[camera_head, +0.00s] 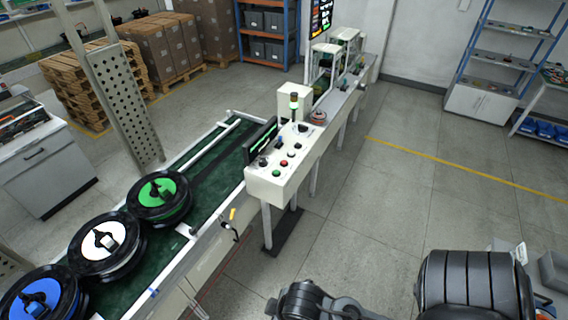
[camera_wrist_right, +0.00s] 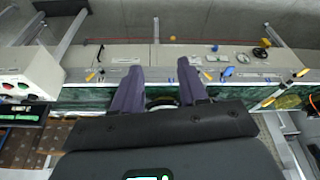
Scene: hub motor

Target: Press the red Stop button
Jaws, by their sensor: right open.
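The red button (camera_head: 284,162) sits on the sloped top of a white control box (camera_head: 270,183) beside the conveyor, in the head view. A green button (camera_head: 276,173) is just below it, and several other knobs and buttons share the panel. In the right wrist view the control box (camera_wrist_right: 28,72) is at the left edge, with small coloured buttons too small to tell apart surely. My right gripper (camera_wrist_right: 160,76) is open and empty, with its two dark fingers apart over the conveyor edge, to the right of the box and away from it. My left gripper is not in view.
The conveyor (camera_head: 205,180) carries reels with green (camera_head: 170,187), white (camera_head: 92,243) and blue (camera_head: 35,300) centres. A signal light (camera_head: 294,102) and a dark screen (camera_head: 262,138) stand by the box. Open floor (camera_head: 400,200) lies to the right.

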